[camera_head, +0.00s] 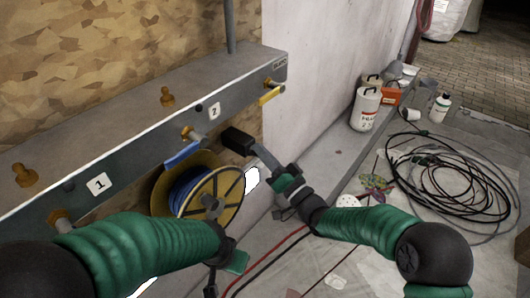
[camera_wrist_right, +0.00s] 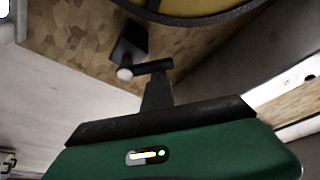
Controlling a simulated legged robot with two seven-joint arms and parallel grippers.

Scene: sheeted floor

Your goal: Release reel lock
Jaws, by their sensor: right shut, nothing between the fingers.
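The reel (camera_head: 230,197) has yellowish flanges and blue cable (camera_head: 188,190); it hangs below the grey rail (camera_head: 140,137). A blue lever (camera_head: 182,156) on a brass fitting sits at the rail's front, just above the reel. A yellow lever (camera_head: 271,95) is farther right on the rail. My right gripper (camera_head: 238,141) is shut and empty, right of the reel and close to the rail's front. The right wrist view also shows it (camera_wrist_right: 140,60), with a reel rim (camera_wrist_right: 190,10) above. My left gripper (camera_head: 213,207) is in front of the reel; its fingers' opening is unclear.
Labels 1 (camera_head: 98,184) and 2 (camera_head: 214,109) and brass knobs (camera_head: 167,97) are on the rail. A white canister (camera_head: 365,109), an orange box (camera_head: 391,95) and a white bottle (camera_head: 440,108) stand behind at the right. A black cable coil (camera_head: 450,178) lies on the floor sheet.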

